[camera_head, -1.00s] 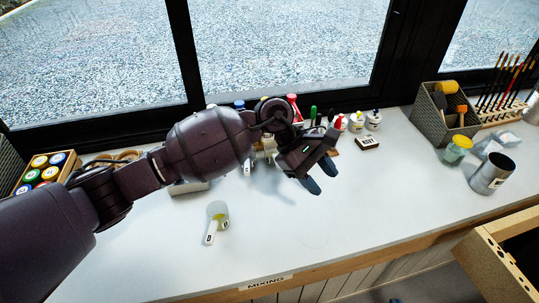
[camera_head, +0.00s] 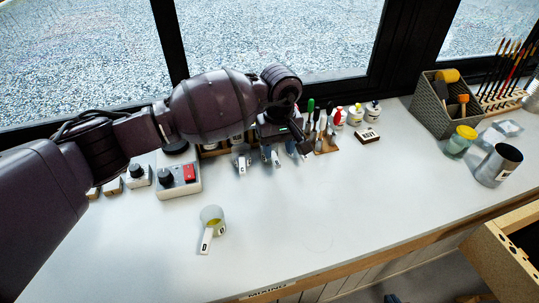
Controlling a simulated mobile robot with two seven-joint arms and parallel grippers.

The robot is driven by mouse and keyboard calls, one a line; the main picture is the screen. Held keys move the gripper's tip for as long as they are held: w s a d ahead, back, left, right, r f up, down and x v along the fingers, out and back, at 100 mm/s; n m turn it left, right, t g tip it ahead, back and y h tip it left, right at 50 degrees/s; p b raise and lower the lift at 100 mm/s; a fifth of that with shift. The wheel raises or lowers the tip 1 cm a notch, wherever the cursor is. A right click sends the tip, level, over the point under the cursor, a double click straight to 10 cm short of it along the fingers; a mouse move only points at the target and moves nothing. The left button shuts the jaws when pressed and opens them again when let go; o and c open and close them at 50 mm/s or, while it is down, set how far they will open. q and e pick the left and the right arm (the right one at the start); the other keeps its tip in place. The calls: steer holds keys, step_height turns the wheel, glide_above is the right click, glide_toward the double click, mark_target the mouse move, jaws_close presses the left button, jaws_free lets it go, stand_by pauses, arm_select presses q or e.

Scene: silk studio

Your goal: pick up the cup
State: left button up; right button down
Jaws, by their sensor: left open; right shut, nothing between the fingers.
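A small whitish cup (camera_head: 213,216) with a flat white handle marked D stands alone on the worktop, with yellow-green showing in it. Two more handled cups, one at the left (camera_head: 242,162) and one at the right (camera_head: 272,156), stand by the rack. A grey metal cup (camera_head: 497,168) is at the far right. My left gripper (camera_head: 298,149) is open and empty near the rack, beyond and to the right of the lone cup and apart from it. Its fingers are dark and partly lost against the rack. My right gripper is out of view.
A control box with a red switch (camera_head: 189,173) is under my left arm. Small bottles (camera_head: 355,114), a grey basket (camera_head: 432,107) and a yellow-lidded jar (camera_head: 461,140) line the back right. The white worktop (camera_head: 330,215) is clear in front.

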mark_target(276, 160)
arm_select(q)
steer(key=shift+w+a+f, duration=0.1)
steer(key=shift+a+f, duration=0.05)
steer(key=shift+f, duration=1.25)
steer(key=shift+w+a+f, duration=0.1)
steer(key=shift+f, duration=1.25)
jaws_close()
steer(key=shift+r, duration=0.1)
